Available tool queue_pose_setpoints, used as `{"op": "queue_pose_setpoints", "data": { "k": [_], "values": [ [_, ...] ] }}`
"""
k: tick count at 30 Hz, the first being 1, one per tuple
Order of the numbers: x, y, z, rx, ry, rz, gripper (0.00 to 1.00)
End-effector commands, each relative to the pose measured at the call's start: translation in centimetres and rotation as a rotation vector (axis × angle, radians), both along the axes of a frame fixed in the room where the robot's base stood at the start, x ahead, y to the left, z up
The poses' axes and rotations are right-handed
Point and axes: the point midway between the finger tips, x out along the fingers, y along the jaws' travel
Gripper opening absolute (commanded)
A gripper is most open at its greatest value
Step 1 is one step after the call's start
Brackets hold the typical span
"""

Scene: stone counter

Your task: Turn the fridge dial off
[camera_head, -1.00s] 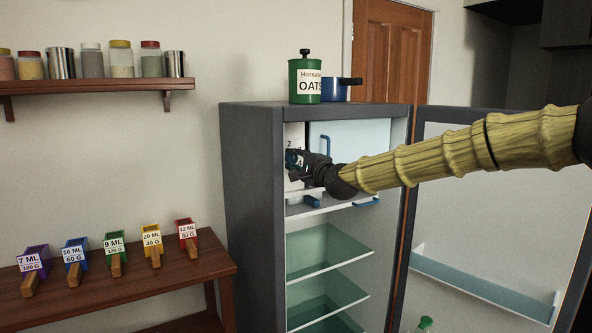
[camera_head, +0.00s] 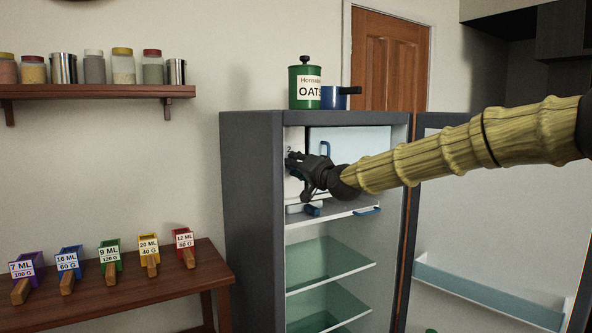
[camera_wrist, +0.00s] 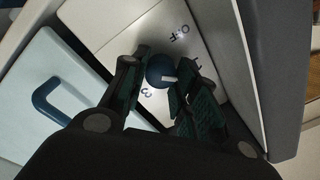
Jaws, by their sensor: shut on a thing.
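The fridge (camera_head: 252,220) stands with its door (camera_head: 480,220) open to the right. The dial (camera_wrist: 160,68) is a dark blue round knob with a pale pointer mark, on a light panel (camera_wrist: 115,22) lettered OFF, 1 and 3 in the wrist view. The pale mark sits on the dial's right side, roughly towards the 1 rather than the OFF. My gripper (camera_head: 293,160) reaches into the upper left of the fridge and hides the dial in the head view. In the wrist view its fingers (camera_wrist: 162,80) are shut on the dial, one on each side.
A pale flap with a blue handle (camera_wrist: 45,100) is beside the dial panel. Glass shelves (camera_head: 330,255) lie below my gripper. The fridge's side wall (camera_wrist: 280,70) is close by.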

Motion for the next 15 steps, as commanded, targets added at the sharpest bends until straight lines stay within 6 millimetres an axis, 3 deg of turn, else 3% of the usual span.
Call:
{"op": "queue_pose_setpoints", "data": {
  "k": [15],
  "values": [
    [0.0, 0.0, -0.2, -0.172, -0.095, 0.0, 0.05]
  ]
}}
